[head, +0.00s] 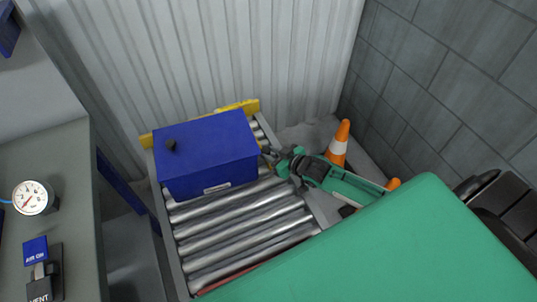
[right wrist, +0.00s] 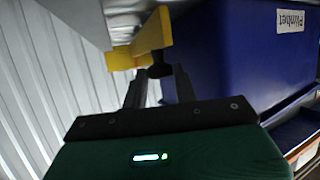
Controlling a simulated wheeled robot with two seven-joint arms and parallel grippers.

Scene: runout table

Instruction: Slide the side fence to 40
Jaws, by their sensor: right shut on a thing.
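A yellow bar (head: 238,106), which looks like the fence, runs behind a blue box (head: 205,152) at the far end of the roller table. Its yellow end piece (right wrist: 153,38) shows large in the right wrist view, with a dark knob (right wrist: 159,71) on it. My right gripper (head: 266,153) reaches in from the right, close by the box's right side. In the right wrist view its fingers (right wrist: 158,82) are shut on the dark knob. No scale or number for the fence is readable. My left gripper is not in view.
The blue box sits on metal rollers (head: 245,227); the nearer rollers are bare. A grey bench with a gauge (head: 33,198) and a valve panel (head: 40,270) stands left. An orange cone (head: 339,143) stands by the block wall, right of the table. Corrugated wall closes the back.

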